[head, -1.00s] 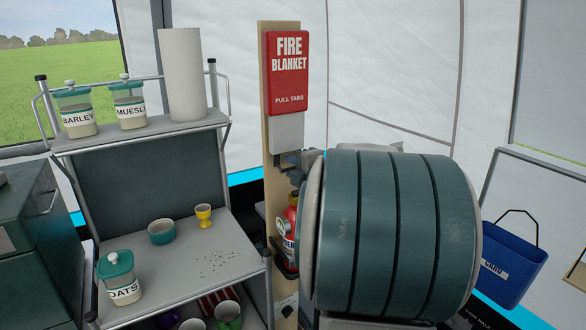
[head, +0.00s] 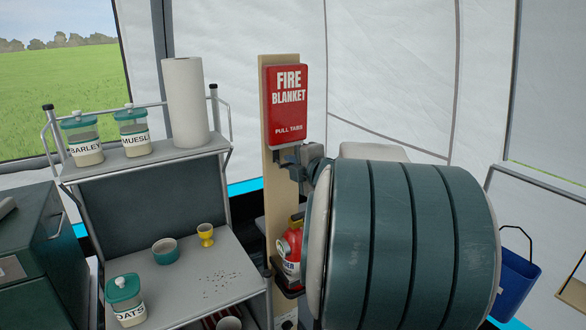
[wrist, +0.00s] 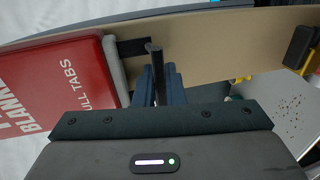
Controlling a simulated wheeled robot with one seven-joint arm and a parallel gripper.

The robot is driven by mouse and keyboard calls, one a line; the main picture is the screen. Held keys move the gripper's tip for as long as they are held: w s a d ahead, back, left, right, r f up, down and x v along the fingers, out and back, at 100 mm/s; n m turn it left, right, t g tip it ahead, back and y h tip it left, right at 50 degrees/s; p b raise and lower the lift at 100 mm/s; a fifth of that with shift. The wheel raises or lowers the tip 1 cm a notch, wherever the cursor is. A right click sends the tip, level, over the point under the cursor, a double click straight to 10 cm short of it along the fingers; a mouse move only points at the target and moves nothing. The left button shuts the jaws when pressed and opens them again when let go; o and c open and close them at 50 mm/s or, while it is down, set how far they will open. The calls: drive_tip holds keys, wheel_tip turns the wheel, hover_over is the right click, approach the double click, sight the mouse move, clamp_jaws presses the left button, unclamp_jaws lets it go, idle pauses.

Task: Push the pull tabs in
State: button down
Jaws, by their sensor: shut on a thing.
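The red fire blanket case (head: 287,105) hangs on a tan upright board (head: 271,215). In the wrist view, the case (wrist: 60,85) is at the left, with a narrow pale strip (wrist: 117,70) along its lower end. A dark pull tab (wrist: 153,52) sticks out past that strip, between my blue-grey fingers. My gripper (head: 292,158) is just below the case's bottom edge, shut on the pull tab; it also shows in the wrist view (wrist: 156,82). The second tab cannot be told apart clearly.
A red extinguisher (head: 290,252) sits low on the board, partly behind my arm. At the left, a shelf rack (head: 150,158) holds jars and a paper roll (head: 187,100). A blue bucket (head: 515,285) hangs at the right. The tent wall above is clear.

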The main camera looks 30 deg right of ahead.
drive_tip(key=shift+r, duration=0.7)
drive_tip(key=c, duration=1.6)
unclamp_jaws()
drive_tip(key=shift+r, duration=0.1)
drive_tip(key=shift+s, duration=0.1)
drive_tip(key=s, duration=0.4)
drive_tip(key=s+r, duration=0.1)
drive_tip(key=s, duration=0.4)
drive_tip(key=s+r, duration=0.1)
drive_tip(key=s, duration=0.3)
drive_tip(key=shift+s+a+r, duration=0.2)
drive_tip(key=shift+a, duration=0.15)
